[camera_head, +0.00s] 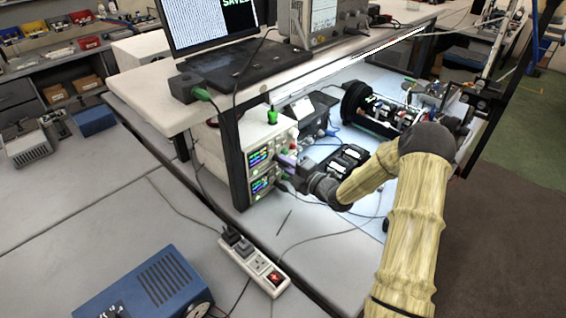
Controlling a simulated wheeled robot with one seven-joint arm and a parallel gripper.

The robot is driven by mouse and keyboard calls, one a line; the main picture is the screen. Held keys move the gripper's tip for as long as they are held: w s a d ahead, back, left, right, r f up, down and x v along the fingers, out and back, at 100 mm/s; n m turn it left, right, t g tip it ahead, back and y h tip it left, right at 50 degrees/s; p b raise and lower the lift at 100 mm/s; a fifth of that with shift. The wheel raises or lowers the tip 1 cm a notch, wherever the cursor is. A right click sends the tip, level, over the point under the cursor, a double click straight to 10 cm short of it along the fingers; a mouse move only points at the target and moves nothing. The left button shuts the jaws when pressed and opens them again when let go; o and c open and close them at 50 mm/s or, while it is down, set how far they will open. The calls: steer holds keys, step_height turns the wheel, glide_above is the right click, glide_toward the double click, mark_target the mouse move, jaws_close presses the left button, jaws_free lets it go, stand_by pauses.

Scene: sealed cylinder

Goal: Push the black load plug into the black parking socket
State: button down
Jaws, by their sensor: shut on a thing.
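My gripper (287,171) is at the front of two stacked pale instruments with lit displays, the upper one (258,157) and the lower one (262,184). It reaches in from the right, with its fingertips close to the right part of their front panels. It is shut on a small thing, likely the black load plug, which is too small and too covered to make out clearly. I cannot tell whether it touches a socket. The black parking socket cannot be made out; my gripper and wrist cover part of the panels.
A black tray (341,165) and an open cylinder assembly (352,103) lie to the right. Cables and a power strip (240,258) lie in front.

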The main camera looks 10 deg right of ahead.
steer(key=shift+b+v, duration=1.1)
steer(key=shift+v, duration=1.85)
steer(key=shift+s, duration=0.15)
